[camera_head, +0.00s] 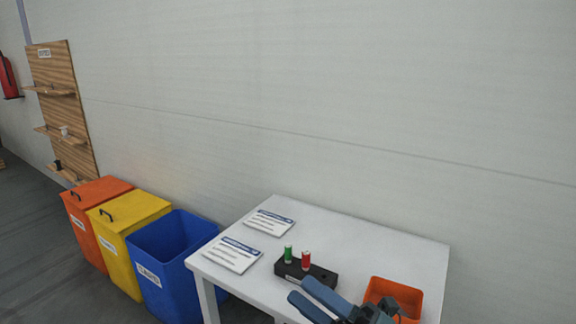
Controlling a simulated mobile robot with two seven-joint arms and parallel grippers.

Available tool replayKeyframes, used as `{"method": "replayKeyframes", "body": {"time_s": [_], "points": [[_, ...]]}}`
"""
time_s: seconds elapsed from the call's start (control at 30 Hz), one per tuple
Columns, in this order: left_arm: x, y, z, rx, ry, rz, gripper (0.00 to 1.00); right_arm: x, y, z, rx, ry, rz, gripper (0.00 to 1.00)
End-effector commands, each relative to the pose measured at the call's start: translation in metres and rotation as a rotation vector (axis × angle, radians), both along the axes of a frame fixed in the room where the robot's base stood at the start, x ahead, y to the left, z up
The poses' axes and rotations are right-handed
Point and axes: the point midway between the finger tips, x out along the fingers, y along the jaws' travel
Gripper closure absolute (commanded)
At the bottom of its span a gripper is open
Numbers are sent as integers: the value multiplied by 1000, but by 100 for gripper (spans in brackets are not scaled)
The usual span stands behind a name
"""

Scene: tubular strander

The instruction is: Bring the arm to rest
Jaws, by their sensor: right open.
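My right gripper (314,300) comes in at the lower right of the head view, over the front of the white table (358,236). Its two blue-grey fingers are apart and nothing shows between them. The gripper lies in front of a black block (318,272) holding a green piece (288,254) and a red piece (306,260), both upright. Part of the gripper and the rest of its arm are cut off by the bottom edge. My left gripper is out of the frame.
An orange open bin (408,294) stands on the table, close beside my right gripper. Two printed sheets (232,254) lie at the table's left. On the floor stand an open blue bin (172,290), a yellow bin (128,212) and an orange lidded bin (98,190). A wooden shelf board (62,100) is on the wall.

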Motion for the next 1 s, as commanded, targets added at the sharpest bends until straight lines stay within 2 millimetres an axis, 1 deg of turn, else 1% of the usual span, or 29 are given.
{"method": "replayKeyframes", "body": {"time_s": [0.03, 0.07, 0.1, 0.17, 0.2, 0.27, 0.3, 0.37, 0.4, 0.43, 0.5, 0.6, 0.63, 0.73, 1.0], "points": [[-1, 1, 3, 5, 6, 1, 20, 7, -13, -20, 113, 236, -63, 51], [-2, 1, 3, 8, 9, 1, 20, 12, -22, -34, 180, 372, -100, 51], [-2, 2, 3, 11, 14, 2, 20, 14, -35, -57, 269, 552, -149, 51], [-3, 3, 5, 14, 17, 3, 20, 11, -54, -97, 409, 822, -227, 51], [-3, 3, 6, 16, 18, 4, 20, 4, -65, -124, 500, 991, -279, 51], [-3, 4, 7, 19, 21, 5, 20, -12, -79, -162, 622, 1210, -352, 51], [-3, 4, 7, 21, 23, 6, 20, -25, -87, -185, 695, 1336, -396, 51], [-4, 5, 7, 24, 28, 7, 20, -46, -95, -213, 790, 1495, -456, 51], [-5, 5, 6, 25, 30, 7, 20, -59, -99, -228, 844, 1582, -492, 51], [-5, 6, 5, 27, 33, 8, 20, -69, -102, -238, 880, 1639, -515, 51], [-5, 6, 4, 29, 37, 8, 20, -87, -106, -256, 945, 1740, -561, 51], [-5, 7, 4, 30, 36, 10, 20, -103, -108, -269, 997, 1820, -597, 51], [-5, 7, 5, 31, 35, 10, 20, -106, -108, -271, 1006, 1832, -603, 51], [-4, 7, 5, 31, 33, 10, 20, -109, -109, -273, 1017, 1847, -610, 51], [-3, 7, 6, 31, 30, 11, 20, -108, -109, -273, 1012, 1843, -608, 51]]}}
